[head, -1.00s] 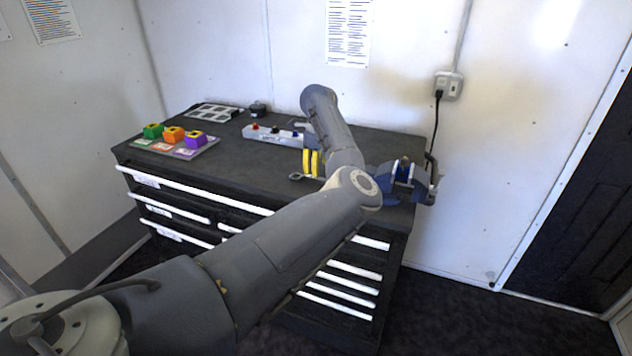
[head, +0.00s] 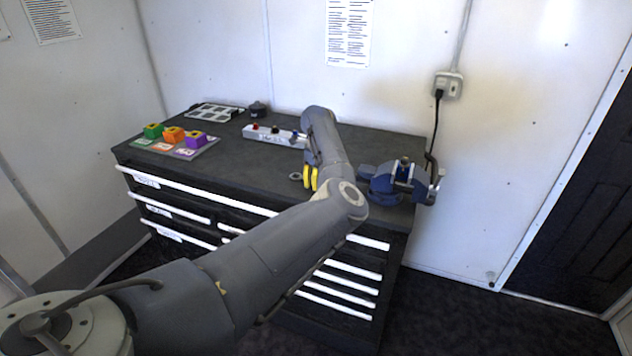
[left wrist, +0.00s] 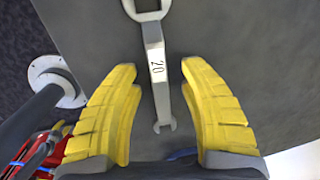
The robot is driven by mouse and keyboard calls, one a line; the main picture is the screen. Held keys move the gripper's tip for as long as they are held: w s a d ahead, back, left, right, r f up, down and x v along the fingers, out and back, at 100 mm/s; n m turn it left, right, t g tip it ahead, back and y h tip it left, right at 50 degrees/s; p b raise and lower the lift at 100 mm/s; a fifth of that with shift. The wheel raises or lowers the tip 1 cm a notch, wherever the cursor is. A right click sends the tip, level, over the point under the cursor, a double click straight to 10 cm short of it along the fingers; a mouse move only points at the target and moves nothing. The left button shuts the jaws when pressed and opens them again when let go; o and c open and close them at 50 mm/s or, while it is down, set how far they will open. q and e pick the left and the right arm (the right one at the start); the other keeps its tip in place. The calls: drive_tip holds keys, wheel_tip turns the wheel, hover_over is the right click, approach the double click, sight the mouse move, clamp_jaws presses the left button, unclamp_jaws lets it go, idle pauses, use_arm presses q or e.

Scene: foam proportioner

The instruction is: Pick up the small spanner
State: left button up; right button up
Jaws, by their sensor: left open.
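A grey metal spanner marked 20 (left wrist: 157,66) lies on the dark bench top, its ring end at the top of the left wrist view and its open jaw lower down. My left gripper (left wrist: 164,110) is open, with its yellow fingers on either side of the spanner's shank and space between each finger and the metal. In the head view my left gripper (head: 310,178) is over the front part of the bench. Only the spanner's ring end (head: 295,177) shows there; the rest is hidden behind the gripper. My right gripper is not in view.
A blue vise (head: 383,184) stands just right of the gripper. A grey box with buttons (head: 270,136) is behind it. A mat with coloured blocks (head: 205,150) and a pale compartment tray (head: 215,112) are at left. The bench between mat and gripper is clear.

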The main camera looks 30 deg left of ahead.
use_arm(q)
drive_tip(key=shift+o, duration=0.4)
drive_tip(key=shift+f, duration=0.15)
clamp_jaws()
